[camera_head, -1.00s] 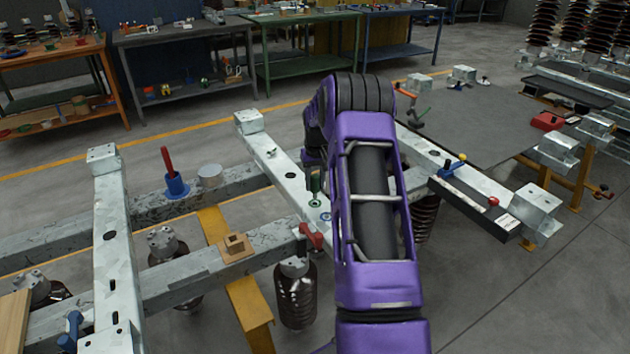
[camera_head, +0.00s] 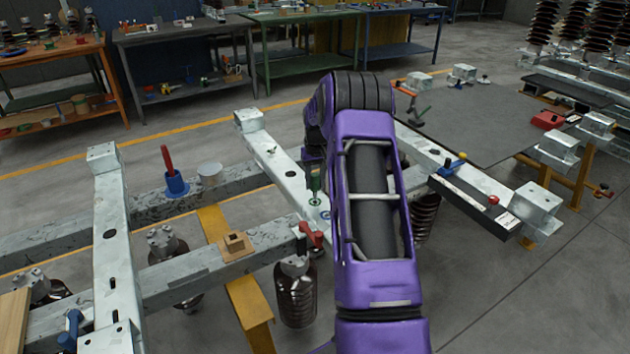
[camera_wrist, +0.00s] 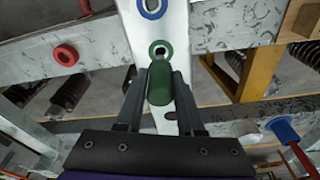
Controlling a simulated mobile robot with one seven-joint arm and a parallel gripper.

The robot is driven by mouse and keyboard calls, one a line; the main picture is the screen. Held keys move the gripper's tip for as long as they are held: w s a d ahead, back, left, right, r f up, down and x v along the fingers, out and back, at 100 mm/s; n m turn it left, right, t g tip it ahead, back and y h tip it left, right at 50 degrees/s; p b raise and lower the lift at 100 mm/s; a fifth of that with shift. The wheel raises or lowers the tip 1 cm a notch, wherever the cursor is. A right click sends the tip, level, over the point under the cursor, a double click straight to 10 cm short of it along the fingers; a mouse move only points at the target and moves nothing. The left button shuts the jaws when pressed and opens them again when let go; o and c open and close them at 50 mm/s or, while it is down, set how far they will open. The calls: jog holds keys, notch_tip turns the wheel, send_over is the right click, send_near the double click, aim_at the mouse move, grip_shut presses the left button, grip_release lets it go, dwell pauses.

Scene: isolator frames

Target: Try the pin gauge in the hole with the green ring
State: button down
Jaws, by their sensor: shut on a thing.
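The pin gauge shows as a green handle (camera_wrist: 160,86) between the fingers of my gripper (camera_wrist: 159,76), which is shut on it. In the head view the green handle (camera_head: 314,179) stands roughly upright just above the beam. The hole with the green ring (camera_wrist: 160,49) is in the pale steel beam, right beyond the handle in the wrist view; its dark opening shows. The green ring also shows in the head view (camera_head: 315,202), just below the gauge. The pin itself is hidden, and I cannot tell whether its tip touches the hole.
A blue-ringed hole (camera_wrist: 152,9) lies close by on the same beam. A red clamp handle (camera_head: 310,234) stands near the beam crossing. A blue holder (camera_head: 176,186) with a red handle and a grey cylinder (camera_head: 209,174) stand on the left beam.

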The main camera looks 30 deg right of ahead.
aim_at(315, 198)
jog(key=shift+f+b, duration=1.5)
jog(key=shift+f, duration=1.1)
dwell(0.7)
jog(key=shift+r+p, duration=2.1)
jog(key=shift+r, duration=1.75)
